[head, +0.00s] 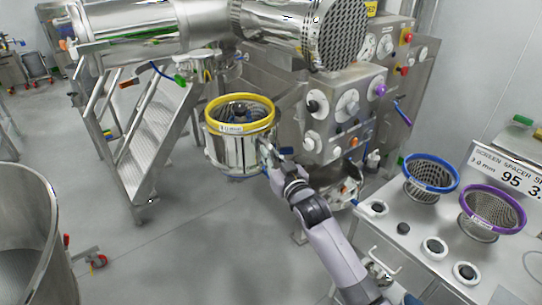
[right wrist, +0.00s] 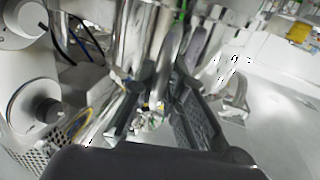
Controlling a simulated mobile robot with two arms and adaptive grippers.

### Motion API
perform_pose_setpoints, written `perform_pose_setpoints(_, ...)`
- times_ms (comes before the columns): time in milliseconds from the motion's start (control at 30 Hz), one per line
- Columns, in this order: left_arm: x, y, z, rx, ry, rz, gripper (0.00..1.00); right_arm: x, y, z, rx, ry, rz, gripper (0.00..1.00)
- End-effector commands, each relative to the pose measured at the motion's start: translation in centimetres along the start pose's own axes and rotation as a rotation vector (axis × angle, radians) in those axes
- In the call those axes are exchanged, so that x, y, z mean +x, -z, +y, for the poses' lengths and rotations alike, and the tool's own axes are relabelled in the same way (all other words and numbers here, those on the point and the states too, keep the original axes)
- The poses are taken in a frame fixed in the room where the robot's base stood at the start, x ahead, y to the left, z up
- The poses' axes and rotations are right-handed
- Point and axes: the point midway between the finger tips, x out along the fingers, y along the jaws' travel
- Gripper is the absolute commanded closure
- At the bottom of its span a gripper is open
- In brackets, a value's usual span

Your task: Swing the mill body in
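The mill body (head: 226,152) is a steel cylinder with a yellow-rimmed screen (head: 240,127) on top, tagged with a small label. It hangs left of the steel control housing (head: 345,105), below the large horizontal steel duct. My right gripper (head: 268,152) is at the mill body's right side. In the right wrist view the fingers of my right gripper (right wrist: 158,92) are spread apart, with a curved steel bar (right wrist: 168,58) between or just beyond their tips. I cannot tell if they touch it. My left gripper is out of view.
A steel bench (head: 396,240) at right holds a blue-rimmed screen (head: 432,178), a purple-rimmed screen (head: 491,209) and a sign (head: 510,178). Steel steps (head: 155,130) stand behind at left. A large steel bin (head: 30,235) is at front left. The middle floor is clear.

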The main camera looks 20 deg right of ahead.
Motion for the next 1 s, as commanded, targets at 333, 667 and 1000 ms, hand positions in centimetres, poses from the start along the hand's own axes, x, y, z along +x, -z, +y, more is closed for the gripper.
perform_pose_setpoints(333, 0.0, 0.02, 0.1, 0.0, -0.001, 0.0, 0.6, -0.02, -0.01, 0.0, 0.0, 0.0, 0.0, 1.0)
perform_pose_setpoints(667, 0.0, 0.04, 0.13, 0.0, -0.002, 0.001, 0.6, -0.02, -0.01, -0.01, 0.0, 0.0, 0.0, 1.0)
perform_pose_setpoints(1000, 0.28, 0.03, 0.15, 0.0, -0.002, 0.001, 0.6, 0.41, -0.01, -0.58, 0.001, 0.001, 0.001, 1.0)
